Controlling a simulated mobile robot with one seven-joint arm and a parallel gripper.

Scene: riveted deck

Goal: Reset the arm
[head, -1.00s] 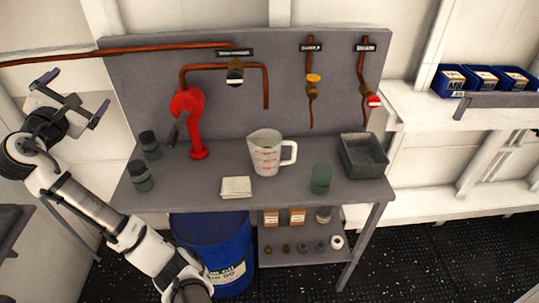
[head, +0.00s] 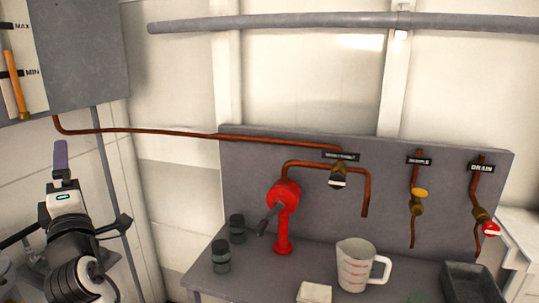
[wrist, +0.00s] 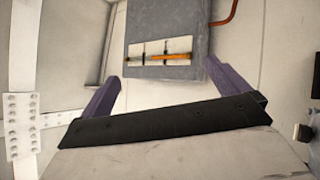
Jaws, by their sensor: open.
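My arm and gripper (head: 61,158) are at the left edge of the head view, left of the workbench and apart from it. One purple finger points upward there; the other cannot be made out. In the wrist view my gripper (wrist: 160,72) shows two purple fingers wide apart with nothing between them. Beyond the fingers is a grey tank (wrist: 167,22) with a gauge strip (wrist: 160,50) and an orange indicator.
The grey tank (head: 85,50) hangs upper left, with a copper pipe running right. On the bench stand a red hand pump (head: 283,215), two dark jars (head: 221,256), a measuring jug (head: 354,268) and a grey bin (head: 475,280). Valves line the backboard (head: 385,155).

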